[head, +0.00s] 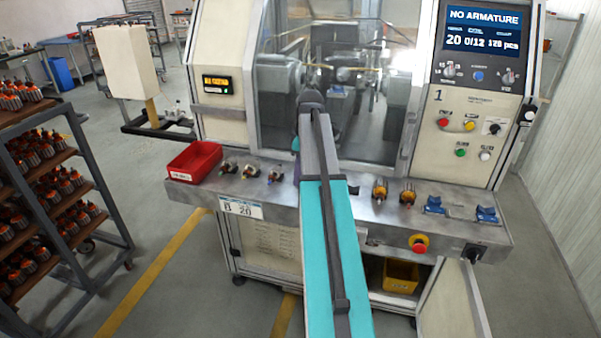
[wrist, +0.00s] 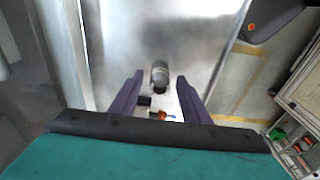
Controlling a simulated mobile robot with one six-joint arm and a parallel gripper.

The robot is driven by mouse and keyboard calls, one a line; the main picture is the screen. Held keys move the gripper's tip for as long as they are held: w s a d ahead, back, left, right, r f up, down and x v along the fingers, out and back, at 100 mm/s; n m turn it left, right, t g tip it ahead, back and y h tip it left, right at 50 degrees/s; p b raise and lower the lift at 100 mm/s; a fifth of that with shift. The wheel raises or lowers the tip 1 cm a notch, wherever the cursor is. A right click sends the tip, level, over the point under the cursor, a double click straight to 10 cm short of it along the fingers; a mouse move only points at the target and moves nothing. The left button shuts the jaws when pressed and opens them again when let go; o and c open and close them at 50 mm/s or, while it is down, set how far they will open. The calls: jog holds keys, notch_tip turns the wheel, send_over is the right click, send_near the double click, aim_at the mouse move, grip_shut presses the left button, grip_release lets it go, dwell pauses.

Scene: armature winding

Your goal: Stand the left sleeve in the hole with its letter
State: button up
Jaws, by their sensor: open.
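My gripper (wrist: 160,76) is open, with its two purple fingers spread in the wrist view. A short grey metal cylinder (wrist: 160,72), which may be a sleeve, shows between and just beyond the fingertips, and nothing is gripped. In the head view, my arm hides most of my gripper above the steel shelf (head: 345,205). Several small grey pieces (head: 248,171) with coloured ends lie left of my arm. I cannot make out lettered holes or which piece is the left sleeve.
A red bin (head: 194,162) sits at the shelf's left end. Two orange-brown armatures (head: 380,190) and blue blocks (head: 486,214) sit right of my arm. The machine's glazed front (head: 350,110) rises behind. A rack of armatures (head: 75,170) stands at the left.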

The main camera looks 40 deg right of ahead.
jog(key=shift+r, duration=0.25)
notch_tip(320, 180, up, 12)
jog(key=s+b, duration=0.1)
jog(key=b, duration=0.2)
jog(key=shift+d, duration=0.4)
jog(key=shift+s, duration=0.15)
dwell(0.5)
